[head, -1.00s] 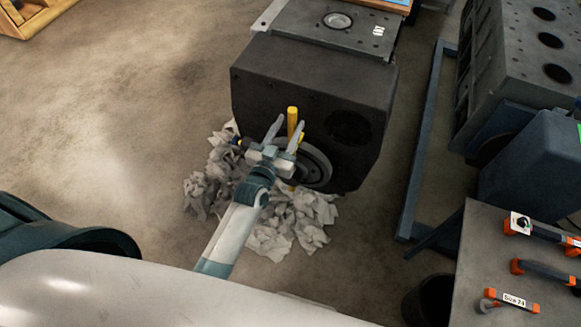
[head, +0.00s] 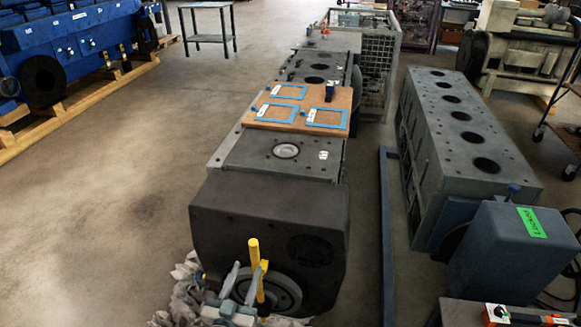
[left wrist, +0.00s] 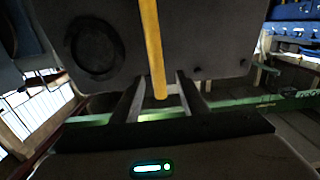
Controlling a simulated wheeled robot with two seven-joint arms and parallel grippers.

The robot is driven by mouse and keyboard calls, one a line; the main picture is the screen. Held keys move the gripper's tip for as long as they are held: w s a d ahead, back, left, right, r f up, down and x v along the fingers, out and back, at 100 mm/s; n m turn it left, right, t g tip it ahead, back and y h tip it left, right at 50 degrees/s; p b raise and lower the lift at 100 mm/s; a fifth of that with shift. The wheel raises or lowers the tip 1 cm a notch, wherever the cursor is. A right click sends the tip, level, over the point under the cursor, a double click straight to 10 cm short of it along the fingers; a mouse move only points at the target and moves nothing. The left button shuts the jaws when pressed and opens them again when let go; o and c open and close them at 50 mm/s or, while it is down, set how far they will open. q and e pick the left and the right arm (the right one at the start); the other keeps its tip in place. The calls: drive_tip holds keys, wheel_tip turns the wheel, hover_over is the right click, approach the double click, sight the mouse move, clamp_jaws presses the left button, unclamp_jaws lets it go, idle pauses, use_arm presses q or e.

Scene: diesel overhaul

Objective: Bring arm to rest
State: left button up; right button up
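My left gripper (head: 242,281) is at the bottom of the head view, in front of the dark end of the engine block (head: 250,215). Its two fingers are spread apart, with nothing visibly gripped. A yellow bar (head: 254,258) stands upright close to the fingers, before the round grey hub (head: 284,292). In the left wrist view the yellow bar (left wrist: 152,45) ends between the open fingers (left wrist: 158,92), with a gap on each side. Whether it touches a finger cannot be told. My right gripper is not in view.
Crumpled grey paper or rags (head: 185,292) lie on the floor around the block's end. A wooden board with blue-framed gaskets (head: 303,108) lies on the block. A second cylinder block (head: 455,140) and a blue-grey box (head: 505,250) stand right. The floor at left is open.

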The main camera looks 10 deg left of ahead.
use_arm(q)
drive_tip(key=shift+f, duration=0.1)
drive_tip(key=s+f+g+b, duration=0.1)
drive_tip(key=s+f+g, duration=0.35)
drive_tip(key=f, duration=0.75)
drive_tip(key=s+f+m+g+b, duration=0.1)
drive_tip(key=s+f, duration=0.6)
drive_tip(key=f, duration=0.5)
drive_tip(key=s+f+g, duration=0.3)
drive_tip(key=s+f, duration=0.3)
drive_tip(key=f, duration=0.6)
drive_tip(key=s+a+f+g, duration=0.2)
drive_tip(key=s+f, duration=0.4)
drive_tip(key=s, duration=0.4)
drive_tip(key=s+a+f+g+b, duration=0.1)
drive_tip(key=s+f, duration=0.4)
drive_tip(key=s, duration=0.6)
drive_tip(key=s+a+f+g+y+b, duration=0.1)
drive_tip(key=s+a+f+g, duration=0.2)
drive_tip(key=s, duration=0.8)
wheel_tip(320, 180, down, 4)
drive_tip(key=shift+s+a+r+m+g, duration=0.2)
drive_tip(key=shift+a+m+g, duration=0.1)
drive_tip(key=shift+g, duration=0.95)
drive_tip(key=shift+w+d, duration=0.1)
drive_tip(key=shift+d, duration=0.05)
